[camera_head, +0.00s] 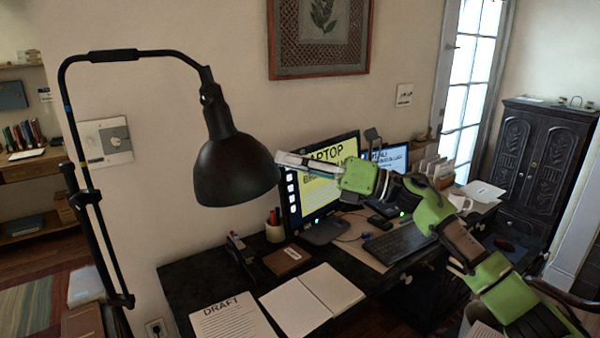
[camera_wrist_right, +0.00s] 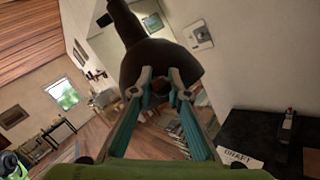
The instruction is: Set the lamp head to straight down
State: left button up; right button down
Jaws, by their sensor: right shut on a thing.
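The black lamp head (camera_head: 233,165) hangs from its curved arm (camera_head: 120,56) at the left of the head view. My right gripper (camera_head: 281,161) reaches in from the right and meets the shade's right side at the rim. In the right wrist view the fingers (camera_wrist_right: 160,88) are closed on the edge of the lamp head (camera_wrist_right: 155,58). The fingertips are partly hidden by the shade in the head view. My left gripper is not in view.
The dark desk (camera_head: 195,275) below holds an open notebook (camera_head: 311,299), a draft sheet (camera_head: 235,316), a keyboard (camera_head: 398,242) and a monitor (camera_head: 318,205). A pen cup (camera_head: 275,232) stands near the wall. The space directly beneath the shade is clear above the desk.

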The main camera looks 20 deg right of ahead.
aim_at(278, 173)
jog(key=a+f+b, duration=0.1)
jog(key=b, duration=0.1)
jog(key=a+f+t+y+b, duration=0.1)
jog(key=b, duration=0.2)
jog(key=shift+w+a+f+m, duration=0.3)
jog(key=shift+w, duration=0.05)
jog(key=shift+w+a+y+b, duration=0.15)
jog(key=shift+a+y+b, duration=0.3)
jog(key=shift+b, duration=0.1)
jog(key=c, duration=1.9)
grip_release()
jog(key=shift+d+f, duration=0.25)
jog(key=shift+d, duration=0.1)
jog(key=v, duration=1.1)
jog(key=shift+s, duration=0.35)
jog(key=shift+w, duration=0.1)
